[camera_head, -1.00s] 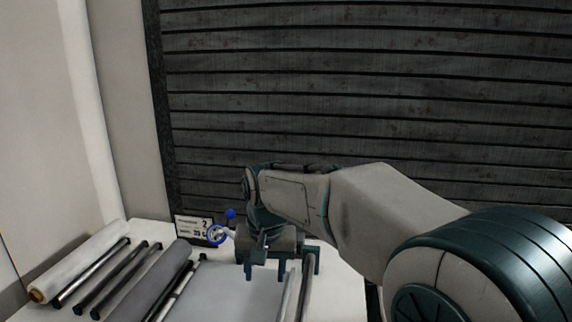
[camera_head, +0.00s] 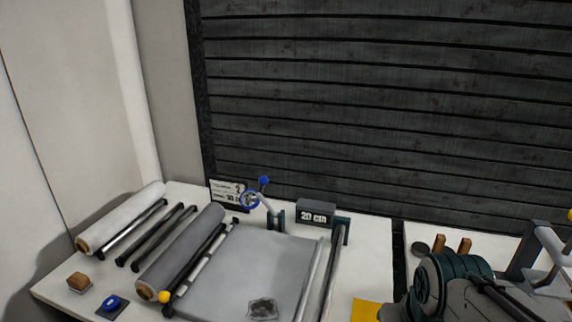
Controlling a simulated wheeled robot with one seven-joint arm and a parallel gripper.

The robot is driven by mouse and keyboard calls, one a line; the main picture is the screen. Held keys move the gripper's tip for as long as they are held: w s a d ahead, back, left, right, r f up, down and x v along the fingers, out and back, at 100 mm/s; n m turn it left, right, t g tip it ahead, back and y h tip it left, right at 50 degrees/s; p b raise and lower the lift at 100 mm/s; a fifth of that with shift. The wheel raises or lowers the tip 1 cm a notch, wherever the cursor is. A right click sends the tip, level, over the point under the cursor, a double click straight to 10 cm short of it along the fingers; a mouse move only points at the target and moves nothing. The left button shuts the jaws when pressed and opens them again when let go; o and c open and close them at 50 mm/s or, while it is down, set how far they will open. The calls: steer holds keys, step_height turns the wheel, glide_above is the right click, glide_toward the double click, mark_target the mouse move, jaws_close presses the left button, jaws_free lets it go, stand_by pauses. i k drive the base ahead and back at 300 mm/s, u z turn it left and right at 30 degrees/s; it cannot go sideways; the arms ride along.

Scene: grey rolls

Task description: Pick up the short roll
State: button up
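Two rolls lie side by side on the left of the white table. One is a pale roll (camera_head: 122,216) with a brown core at its near end. The other is a darker grey roll (camera_head: 183,250), which also shows a brown core. They look close in length, so I cannot tell which is the short roll. No gripper fingers can be made out. Only part of my arm (camera_head: 455,280) shows, at the lower right, well apart from both rolls.
Dark bars (camera_head: 157,236) lie between the rolls. A flat grey sheet (camera_head: 250,265) spans the table's middle, with a "20 cm" box (camera_head: 316,212) and a blue-handled crank (camera_head: 262,200) behind. A wooden block (camera_head: 79,282) and blue button (camera_head: 112,303) sit at front left.

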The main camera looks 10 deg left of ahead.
mark_target(159, 275)
steer(key=k, duration=0.5)
steer(key=u, duration=1.35)
steer(key=i, duration=0.6)
steer(key=u, duration=1.25)
steer(key=i, duration=1.7)
